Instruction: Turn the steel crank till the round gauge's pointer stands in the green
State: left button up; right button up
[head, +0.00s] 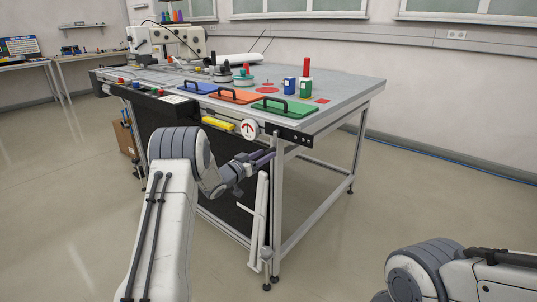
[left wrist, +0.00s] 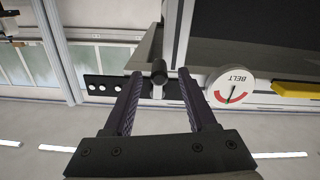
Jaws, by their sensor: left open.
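The round white gauge (head: 249,128) is on the table's front edge near its corner. My left gripper (head: 268,156) is open, just below and right of the gauge. In the left wrist view, the dark knob (left wrist: 159,68) of what looks like the crank shows between the open fingertips (left wrist: 160,76), with gaps on both sides. Whether it is within finger depth is unclear. My right gripper is out of view.
The grey table (head: 345,88) carries blue, orange and green boards (head: 283,109) with handles, and small blocks. A yellow bar (head: 218,124) is on the front edge left of the gauge. A white table leg (head: 277,210) stands close to my left gripper. The floor to the right is clear.

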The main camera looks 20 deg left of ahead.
aim_at(268, 152)
pick_arm(q)
jog(key=shift+x, duration=1.6)
grip_shut()
jog(key=shift+a, duration=0.2)
